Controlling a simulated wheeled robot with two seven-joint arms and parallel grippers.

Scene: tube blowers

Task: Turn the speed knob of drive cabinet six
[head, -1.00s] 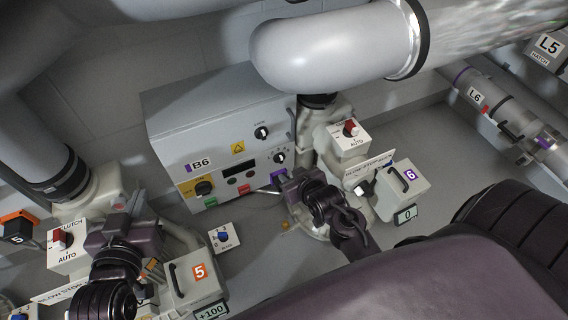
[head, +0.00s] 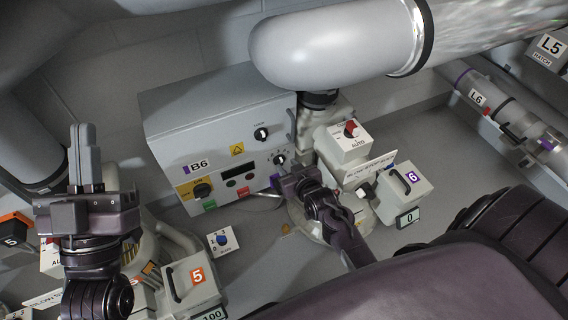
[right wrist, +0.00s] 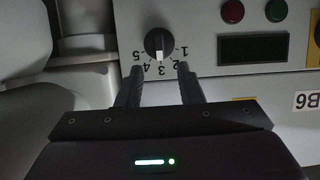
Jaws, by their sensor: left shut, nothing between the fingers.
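Drive cabinet B6 (head: 218,143) is a grey box with a sloped front panel. Its lower-right speed knob (head: 280,160) is black and also shows in the right wrist view (right wrist: 158,43), with a scale from 1 to 5. My right gripper (head: 277,180) is just below the knob in the head view. In the right wrist view its fingers (right wrist: 160,80) are apart, tips short of the knob, with nothing between them. My left gripper (head: 82,135) is shut and empty, pointing up at the left, away from the cabinet.
A grey box marked 6 (head: 404,185) and a clutch box (head: 349,141) stand right of the cabinet. A large pipe (head: 335,50) crosses above.

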